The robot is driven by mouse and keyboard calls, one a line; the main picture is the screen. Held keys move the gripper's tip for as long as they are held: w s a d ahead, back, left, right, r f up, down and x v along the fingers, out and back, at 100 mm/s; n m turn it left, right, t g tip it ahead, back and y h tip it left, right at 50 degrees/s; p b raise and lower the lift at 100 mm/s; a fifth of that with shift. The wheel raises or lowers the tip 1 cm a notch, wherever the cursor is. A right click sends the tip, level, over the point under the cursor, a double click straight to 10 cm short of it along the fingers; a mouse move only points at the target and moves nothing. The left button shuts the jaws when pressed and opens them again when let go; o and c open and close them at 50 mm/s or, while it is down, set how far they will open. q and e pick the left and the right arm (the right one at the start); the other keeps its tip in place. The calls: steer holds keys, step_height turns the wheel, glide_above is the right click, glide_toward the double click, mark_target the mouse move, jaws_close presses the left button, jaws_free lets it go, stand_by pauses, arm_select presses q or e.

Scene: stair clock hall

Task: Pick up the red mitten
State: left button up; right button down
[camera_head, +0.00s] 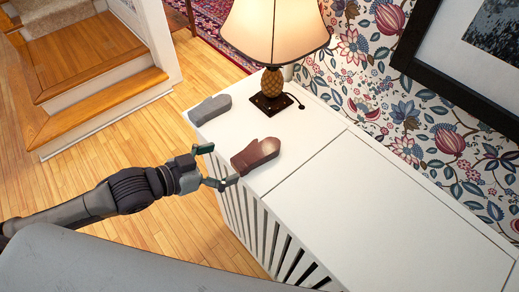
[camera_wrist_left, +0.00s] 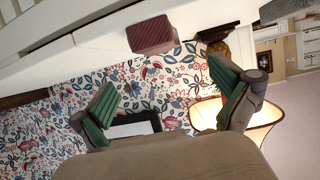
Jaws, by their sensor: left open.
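The red mitten (camera_head: 256,155) lies flat on the white cabinet top (camera_head: 330,200), near its front left edge. In the left wrist view the red mitten (camera_wrist_left: 152,35) shows at the top, between and beyond the green-padded fingers. My left gripper (camera_head: 214,167) is open, just left of the mitten at the cabinet's edge, with its fingers spread. The wrist view also shows the left gripper (camera_wrist_left: 165,95) with nothing between its fingers. I cannot tell whether a fingertip touches the mitten. My right gripper is not in view.
A grey mitten (camera_head: 210,109) lies on the cabinet's far left corner. A lamp (camera_head: 272,85) with a pineapple base stands behind the mittens. Patterned wall and a framed picture (camera_head: 490,50) border the right. The cabinet's right part is clear. Wooden stairs (camera_head: 90,60) are at upper left.

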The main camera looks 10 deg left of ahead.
mark_target(256, 151)
arm_select(q)
steer(key=x, duration=0.5)
steer(key=shift+w+d+p, duration=0.15)
steer(key=shift+w+p, duration=0.1)
steer(key=shift+p, duration=0.1)
steer(key=shift+w+d+f, duration=0.1)
steer(key=shift+w+d, duration=0.15)
steer(key=p+x, duration=0.2)
steer(key=x, duration=0.1)
steer(key=shift+w+d+f, duration=0.2)
steer(key=shift+w+d, duration=0.05)
steer(key=shift+w+d+f, duration=0.2)
steer(key=shift+w+d, duration=0.05)
steer(key=shift+a, duration=0.1)
steer(key=c, duration=1.2)
steer(key=shift+c, duration=0.2)
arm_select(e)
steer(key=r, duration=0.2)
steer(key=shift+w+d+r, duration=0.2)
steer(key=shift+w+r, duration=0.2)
arm_select(q)
steer(key=shift+r, duration=0.1)
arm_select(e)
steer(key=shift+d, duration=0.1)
